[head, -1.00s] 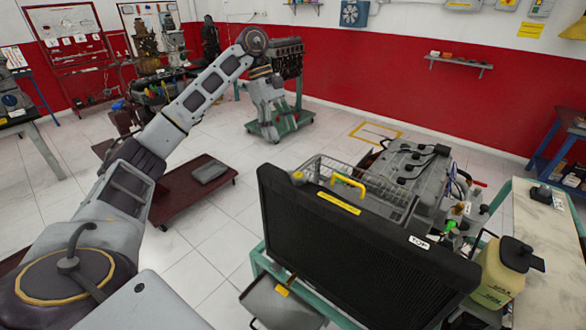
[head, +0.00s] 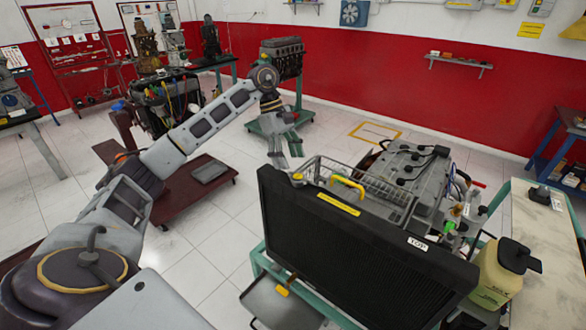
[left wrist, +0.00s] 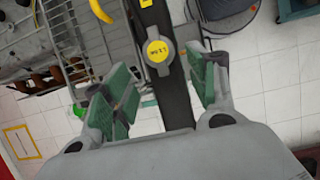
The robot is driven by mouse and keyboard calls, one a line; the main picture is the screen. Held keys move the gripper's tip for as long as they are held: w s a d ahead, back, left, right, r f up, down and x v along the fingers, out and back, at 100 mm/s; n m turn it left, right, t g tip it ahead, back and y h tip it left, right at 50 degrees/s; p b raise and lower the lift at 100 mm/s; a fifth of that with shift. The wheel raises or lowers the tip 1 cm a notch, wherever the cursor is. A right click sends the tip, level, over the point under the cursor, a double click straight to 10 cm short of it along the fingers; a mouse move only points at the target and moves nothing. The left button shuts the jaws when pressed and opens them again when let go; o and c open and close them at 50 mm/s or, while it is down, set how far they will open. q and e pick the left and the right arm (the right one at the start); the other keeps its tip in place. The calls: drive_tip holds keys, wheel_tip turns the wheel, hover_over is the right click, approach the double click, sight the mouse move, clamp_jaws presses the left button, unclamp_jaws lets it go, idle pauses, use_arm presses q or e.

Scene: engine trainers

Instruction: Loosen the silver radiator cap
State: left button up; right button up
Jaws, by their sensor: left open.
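The silver radiator cap (left wrist: 157,52) with a round yellow label sits on the dark top bar of the radiator in the left wrist view. In the head view it is small, at the left end of the top of the black radiator (head: 360,245). My left gripper (head: 287,157) is open and empty, pointing down just behind that end of the radiator. In the left wrist view its green-padded fingers (left wrist: 163,88) stand apart, one on each side of the bar, with the cap beyond them towards the top of the picture. My right gripper is not in view.
A yellow handle (head: 348,186) and a wire guard (head: 330,168) are close to the cap. The engine (head: 410,165) stands behind the radiator. A yellowish container (head: 497,275) is at the right. A low dark red cart (head: 190,195) and open floor lie at the left.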

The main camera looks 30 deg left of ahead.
sight(295, 174)
use_arm(q)
drive_tip(key=shift+p+x, duration=0.5)
drive_tip(key=shift+x, duration=1.8)
drive_tip(key=c, duration=1)
